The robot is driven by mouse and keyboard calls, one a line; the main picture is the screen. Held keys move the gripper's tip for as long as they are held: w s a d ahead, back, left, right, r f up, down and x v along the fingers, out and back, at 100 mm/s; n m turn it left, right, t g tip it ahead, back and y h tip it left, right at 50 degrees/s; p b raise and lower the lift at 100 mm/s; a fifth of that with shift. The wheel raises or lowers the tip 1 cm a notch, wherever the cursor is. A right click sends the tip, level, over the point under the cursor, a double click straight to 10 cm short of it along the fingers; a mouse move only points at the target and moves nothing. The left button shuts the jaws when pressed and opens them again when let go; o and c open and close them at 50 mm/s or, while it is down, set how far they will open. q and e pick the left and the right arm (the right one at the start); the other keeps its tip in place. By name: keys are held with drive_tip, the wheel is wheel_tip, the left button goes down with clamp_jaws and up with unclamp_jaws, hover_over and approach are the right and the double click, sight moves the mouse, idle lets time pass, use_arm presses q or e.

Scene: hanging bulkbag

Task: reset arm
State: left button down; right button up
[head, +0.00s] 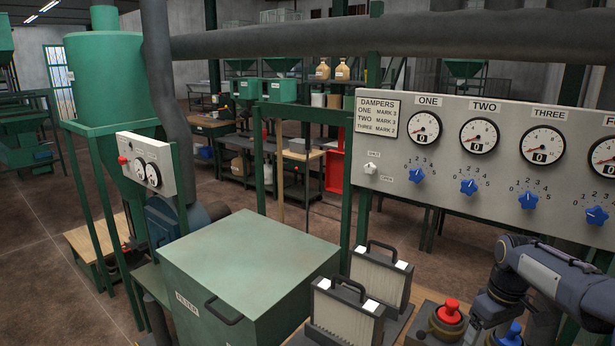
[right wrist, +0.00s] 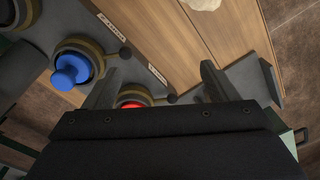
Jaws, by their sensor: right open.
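My right arm reaches in from the right edge of the head view, and its dark gripper end (head: 484,312) is low, close to the red knob (head: 449,312) and the blue knob (head: 512,335). In the right wrist view my right gripper (right wrist: 158,78) has its two fingers wide apart with nothing between them. There the blue knob (right wrist: 72,70) lies left of the fingers. The red knob (right wrist: 132,104) shows partly behind the gripper body, near the left finger. My left gripper is not in view.
A gauge panel (head: 470,195) with blue star knobs stands above the bench. Two handled filter blocks (head: 345,318) (head: 381,272) stand left of the red knob. A green filter box (head: 250,265) sits further left.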

drive_tip(key=s+a+r+m+t+y, duration=0.1)
drive_tip(key=s+a+r+m+t, duration=0.15)
drive_tip(key=s+a+r, duration=0.55)
drive_tip(key=s+a+f+m+t+y, duration=0.1)
drive_tip(key=s+a+f, duration=0.1)
drive_tip(key=s+a, duration=0.3)
drive_tip(key=s+a+f+m+t+y, duration=0.1)
drive_tip(key=s+a+f+t, duration=0.1)
drive_tip(key=s+a, duration=0.4)
drive_tip(key=s+f, duration=0.1)
drive_tip(key=s, duration=0.4)
drive_tip(key=shift+s+a+f, duration=0.15)
drive_tip(key=shift+s+a, duration=0.1)
drive_tip(key=shift+a, duration=0.05)
